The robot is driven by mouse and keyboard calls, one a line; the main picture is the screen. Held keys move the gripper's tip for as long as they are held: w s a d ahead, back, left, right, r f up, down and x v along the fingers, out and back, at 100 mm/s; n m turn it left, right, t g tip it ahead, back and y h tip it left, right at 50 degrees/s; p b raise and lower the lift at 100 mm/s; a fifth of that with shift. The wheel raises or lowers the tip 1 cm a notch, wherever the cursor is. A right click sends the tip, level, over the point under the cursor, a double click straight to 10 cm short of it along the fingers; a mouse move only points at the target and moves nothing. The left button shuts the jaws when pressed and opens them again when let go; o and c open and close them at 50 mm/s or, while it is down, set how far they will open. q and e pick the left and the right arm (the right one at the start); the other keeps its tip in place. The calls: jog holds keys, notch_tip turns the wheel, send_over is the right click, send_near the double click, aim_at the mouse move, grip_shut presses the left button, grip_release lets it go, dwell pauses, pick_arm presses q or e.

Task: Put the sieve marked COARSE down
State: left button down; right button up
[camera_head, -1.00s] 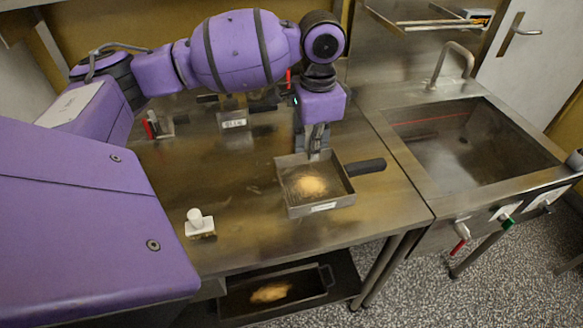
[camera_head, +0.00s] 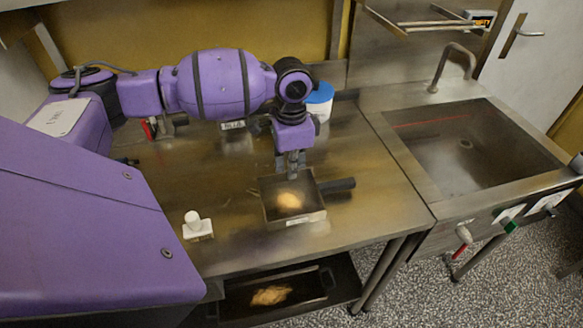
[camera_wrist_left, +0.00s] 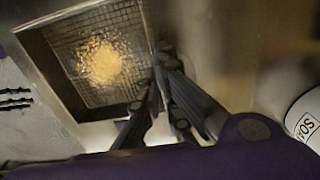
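A square metal sieve (camera_head: 311,218) with a mesh floor, a dark handle (camera_head: 338,185) and a pale heap of crumbs inside is at the middle of the steel table. Its front label is too small to read, so I cannot confirm the word COARSE. My left gripper (camera_head: 289,163) points down at the sieve's far wall. In the left wrist view its fingers (camera_wrist_left: 160,100) close on the wall of the sieve (camera_wrist_left: 45,62), one on each side. The sieve looks level and low over the table; I cannot tell whether it touches. My right gripper is out of view.
A white-knobbed block (camera_head: 197,226) stands to the front left. A labelled item (camera_head: 232,126) and a white tub with a blue lid (camera_head: 319,98) stand behind. A sink (camera_head: 470,150) is at the right. A dark tray (camera_head: 318,284) is below.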

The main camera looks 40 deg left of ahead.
pick_arm(q)
jog(key=c, duration=2)
grip_release()
jog(key=shift+f, duration=0.15)
notch_tip(320, 180, up, 12)
jog(key=shift+r+p, duration=0.15)
jog(key=shift+p, duration=0.25)
